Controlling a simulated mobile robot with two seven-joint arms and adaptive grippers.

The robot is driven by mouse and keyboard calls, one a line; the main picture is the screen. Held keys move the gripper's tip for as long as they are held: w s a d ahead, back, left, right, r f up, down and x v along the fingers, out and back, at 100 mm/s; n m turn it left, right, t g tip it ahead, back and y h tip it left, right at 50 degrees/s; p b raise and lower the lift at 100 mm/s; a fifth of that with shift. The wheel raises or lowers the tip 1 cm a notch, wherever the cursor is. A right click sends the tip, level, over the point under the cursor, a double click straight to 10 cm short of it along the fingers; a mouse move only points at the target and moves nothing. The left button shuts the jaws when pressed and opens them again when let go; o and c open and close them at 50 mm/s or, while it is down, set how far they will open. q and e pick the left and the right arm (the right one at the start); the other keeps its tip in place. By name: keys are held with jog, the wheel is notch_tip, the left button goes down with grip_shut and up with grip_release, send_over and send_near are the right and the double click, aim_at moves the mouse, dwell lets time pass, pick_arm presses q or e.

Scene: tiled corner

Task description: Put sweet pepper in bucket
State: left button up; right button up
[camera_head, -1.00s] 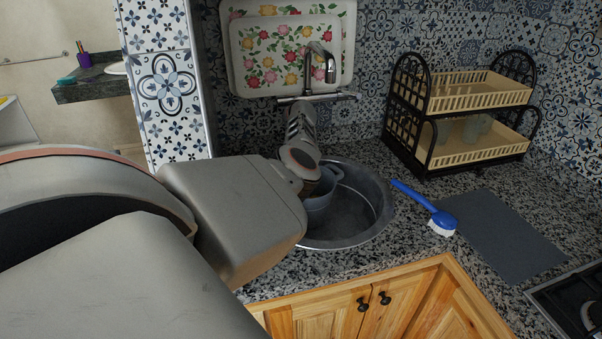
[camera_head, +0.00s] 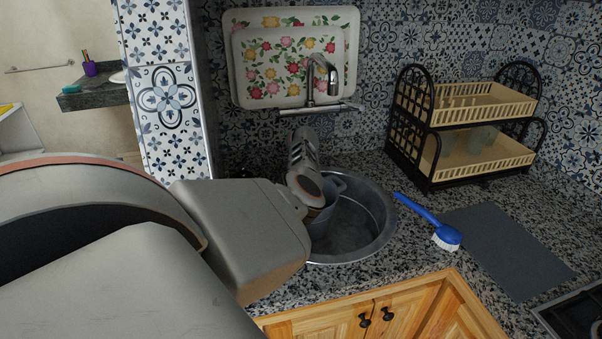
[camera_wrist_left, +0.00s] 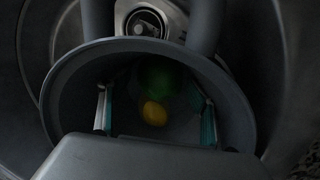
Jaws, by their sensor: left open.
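A grey bucket (camera_head: 334,187) stands in the round metal sink (camera_head: 372,222); its rim also shows in the left wrist view (camera_wrist_left: 240,110). My left arm reaches over the sink, and its fingers are hidden in the head view. In the left wrist view my left gripper (camera_wrist_left: 155,108) is open, with its two fingers apart inside the bucket's mouth. Between and beyond them, a dark green rounded thing (camera_wrist_left: 158,76) and a small yellow one (camera_wrist_left: 154,113) show in the bucket. Which is the sweet pepper is too dim to tell. My right gripper is out of view.
A faucet (camera_head: 323,80) rises behind the sink, before a flowered tray (camera_head: 250,60). A blue brush (camera_head: 420,210) and a grey mat (camera_head: 510,250) lie on the counter at right. A two-tier dish rack (camera_head: 480,160) stands behind them.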

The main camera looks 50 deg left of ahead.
pick_arm(q)
jog(key=shift+s+f, duration=0.1)
jog(key=r, duration=0.5)
jog(key=a+r, duration=0.1)
jog(key=r, duration=0.1)
jog(key=shift+w+r, duration=0.3)
jog(key=shift+w, duration=0.1)
jog(key=shift+d, duration=0.1)
